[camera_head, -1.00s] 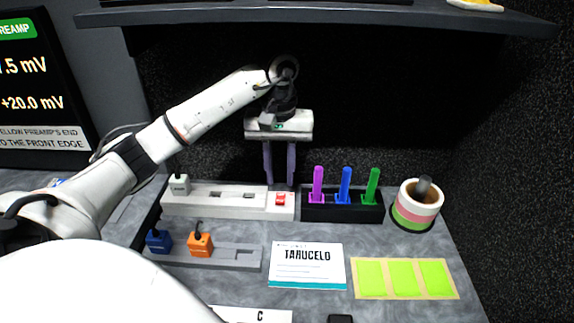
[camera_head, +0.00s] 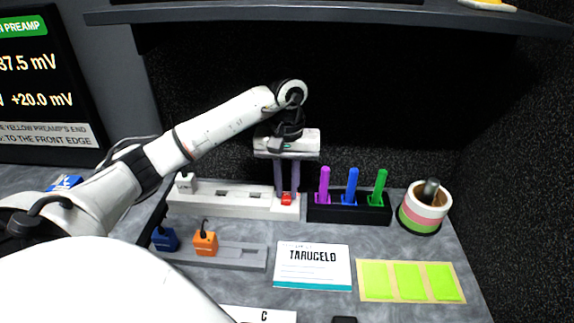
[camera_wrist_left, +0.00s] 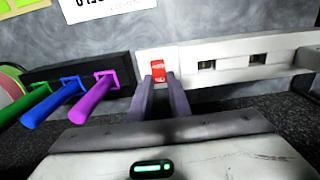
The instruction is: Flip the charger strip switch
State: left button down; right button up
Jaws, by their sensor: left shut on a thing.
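The charger strip (camera_head: 232,203) is a long white bar along the back of the desk, with dark sockets. A small white plug (camera_head: 186,183) stands at its left end. Its red rocker switch (camera_head: 287,199) sits at the right end. My left gripper (camera_head: 286,193) reaches down from above with its two grey fingers at the switch. My right gripper is out of view.
A black holder (camera_head: 350,214) with purple, blue and green sticks stands close right of the strip. A striped cup (camera_head: 421,214) is farther right. A grey strip (camera_head: 228,256) with blue and orange plugs lies in front, beside a white card (camera_head: 312,279). A shelf (camera_head: 350,17) overhangs above.

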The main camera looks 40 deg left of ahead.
pick_arm(q)
jog(key=shift+s+d+t+y+b, duration=0.1)
jog(key=shift+s+t+y+b, duration=0.1)
jog(key=shift+t+y+b, duration=0.8)
jog(key=shift+s+d+t+b, duration=0.15)
jog(key=shift+t+b, duration=0.15)
jog(key=shift+b, duration=0.25)
jog(key=shift+r, duration=0.15)
jog(key=c, duration=1.9)
grip_release()
jog(key=shift+p+v, duration=0.6)
jog(key=shift+v, duration=4.6)
